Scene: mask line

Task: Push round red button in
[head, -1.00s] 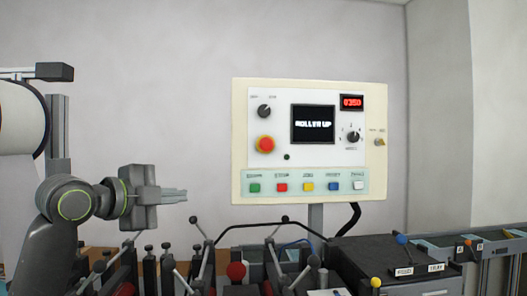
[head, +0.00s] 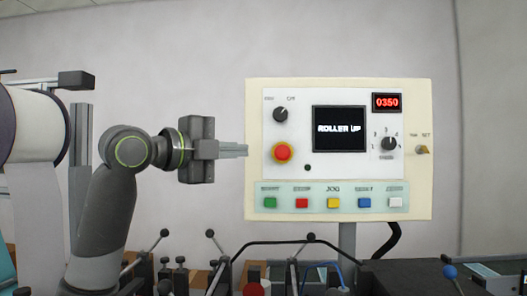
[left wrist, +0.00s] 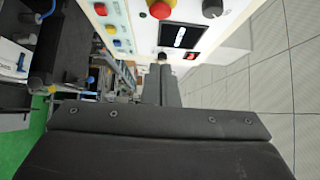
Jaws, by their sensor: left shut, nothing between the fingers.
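The round red button (head: 282,152) is a mushroom head on a yellow ring, at the left of the white face of the control panel (head: 420,190). It also shows at the top of the left wrist view (left wrist: 161,9). My left gripper (head: 246,150) is shut and empty. In the head view its fingers point right, level with the button, their tips overlapping the panel's left edge. In the left wrist view the fingertips (left wrist: 160,68) lie below the button in the picture, apart from it. My right gripper is not in view.
A dark knob (head: 280,114) sits above the button, a screen (head: 339,129) to its right. A row of coloured square buttons, including a red one (head: 302,203), runs below. Levers (head: 210,234) and a black rail (head: 290,242) stand under the panel.

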